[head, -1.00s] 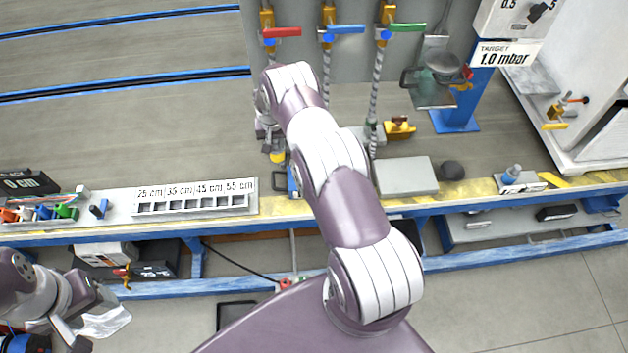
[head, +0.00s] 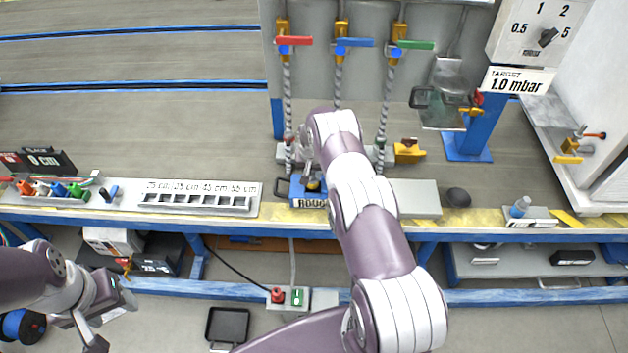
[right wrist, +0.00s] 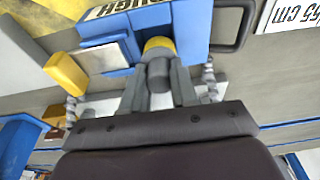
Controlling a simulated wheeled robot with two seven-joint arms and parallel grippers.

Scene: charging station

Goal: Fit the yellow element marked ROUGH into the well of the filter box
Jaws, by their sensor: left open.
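The blue filter box (head: 302,194) with a ROUGH label stands at the bench's front edge; its blue body (right wrist: 190,25) and label fill the top of the right wrist view. My right gripper (head: 311,178) is over the box. In the right wrist view its two fingers (right wrist: 160,78) flank a grey cylinder, with the yellow element (right wrist: 158,44) at its end. The fingers look shut on this cylinder. The yellow element is at the box; how deep it sits cannot be told. My left gripper (head: 112,322) is open and empty at the lower left, away from the bench.
A slotted tray (head: 200,198) lies left of the box, a grey slab (head: 415,198) to its right. Hoses with coloured valves (head: 340,42) hang behind. A yellow-brown block (head: 408,153) stands behind right. A black handle (head: 283,188) projects from the box's left side.

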